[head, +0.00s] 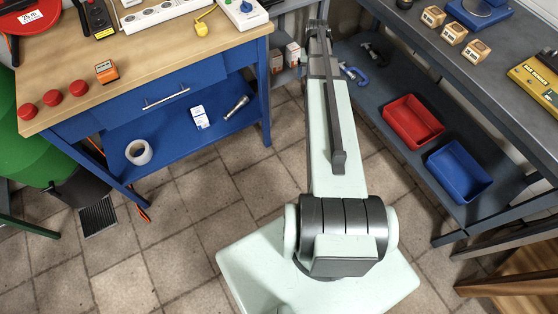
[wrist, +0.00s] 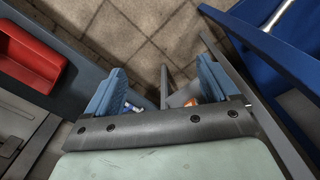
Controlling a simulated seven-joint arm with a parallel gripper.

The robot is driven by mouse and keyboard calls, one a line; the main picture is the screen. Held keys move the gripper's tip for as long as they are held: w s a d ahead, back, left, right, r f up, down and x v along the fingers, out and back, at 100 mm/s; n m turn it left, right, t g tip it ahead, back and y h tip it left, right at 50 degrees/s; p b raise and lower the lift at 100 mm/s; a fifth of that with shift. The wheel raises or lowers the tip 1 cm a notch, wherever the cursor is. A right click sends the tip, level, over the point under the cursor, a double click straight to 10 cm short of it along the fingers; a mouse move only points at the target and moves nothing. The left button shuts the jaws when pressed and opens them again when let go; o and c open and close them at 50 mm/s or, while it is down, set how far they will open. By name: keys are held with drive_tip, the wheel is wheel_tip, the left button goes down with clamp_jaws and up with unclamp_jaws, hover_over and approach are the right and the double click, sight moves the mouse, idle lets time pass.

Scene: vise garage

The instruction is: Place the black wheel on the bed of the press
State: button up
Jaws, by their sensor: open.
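I cannot make out the black wheel or the press with its bed in either view. My gripper (wrist: 160,85) shows in the wrist view, with its two blue fingers wide apart. It is open, and no held object shows between the fingers. In the head view my arm reaches away toward the gap between the two benches, and the gripper cannot be made out there.
A wooden-topped bench (head: 180,50) with a blue drawer stands at left. A dark workbench (head: 490,70) stands at right, with a red bin (head: 413,121) and a blue bin (head: 459,171) on its lower shelf. Tiled floor (head: 190,230) lies between.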

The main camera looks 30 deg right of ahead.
drive_tip(key=s+a+f+n+g, duration=0.1)
drive_tip(key=s+a+f, duration=0.2)
drive_tip(key=a+f, duration=0.3)
drive_tip(key=s+a+f+n+g, duration=0.1)
drive_tip(key=s+a+f, duration=0.2)
drive_tip(key=a+f, duration=0.35)
drive_tip(key=s+a+f+n+g, duration=0.1)
drive_tip(key=s+a+f, duration=0.4)
drive_tip(key=s+a, duration=0.4)
drive_tip(key=s+a+f+n+g, duration=0.2)
drive_tip(key=s+a+f, duration=0.2)
drive_tip(key=s+a, duration=0.6)
drive_tip(key=shift+s+a+f+y, duration=0.2)
drive_tip(key=shift+s+f+y, duration=0.15)
drive_tip(key=shift+s+y, duration=0.1)
drive_tip(key=shift+o, duration=0.2)
drive_tip(key=s+a+f+n+g, duration=0.1)
drive_tip(key=s+a, duration=0.3)
drive_tip(key=s, duration=0.6)
drive_tip(key=shift+s+f+n+g+h, duration=0.3)
drive_tip(key=shift+f+n+g+h, duration=0.05)
drive_tip(key=shift+n+g, duration=0.05)
drive_tip(key=shift+d, duration=0.1)
